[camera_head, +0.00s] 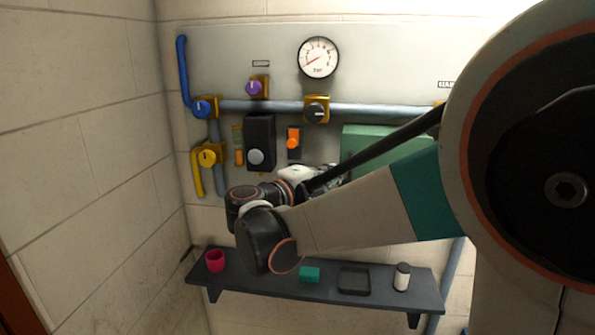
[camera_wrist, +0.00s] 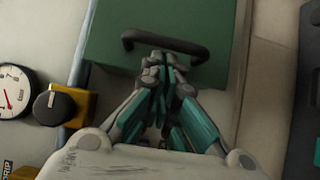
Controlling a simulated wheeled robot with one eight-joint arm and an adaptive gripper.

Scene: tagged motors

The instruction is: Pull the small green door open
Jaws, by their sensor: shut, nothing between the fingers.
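The small green door (camera_head: 362,137) is on the wall panel in the head view, partly hidden behind my arm. In the wrist view the green door (camera_wrist: 215,20) fills the top middle, with a dark bar handle (camera_wrist: 168,38) across its lower part. My gripper (camera_wrist: 162,62) has its fingertips together just at the handle. I cannot tell whether the fingertips touch the handle. No gap shows between the fingers. In the head view the gripper is mostly hidden by my arm. The door looks closed against the panel, though its edges are partly covered.
A pressure gauge (camera_head: 318,57), a black-knobbed valve (camera_head: 316,110) and blue pipes (camera_head: 270,106) are on the panel. An orange switch (camera_head: 293,139) sits left of the door. Below, a shelf (camera_head: 228,283) holds a pink cup (camera_head: 215,261), teal block (camera_head: 309,274), black tray (camera_head: 354,281) and white canister (camera_head: 402,277).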

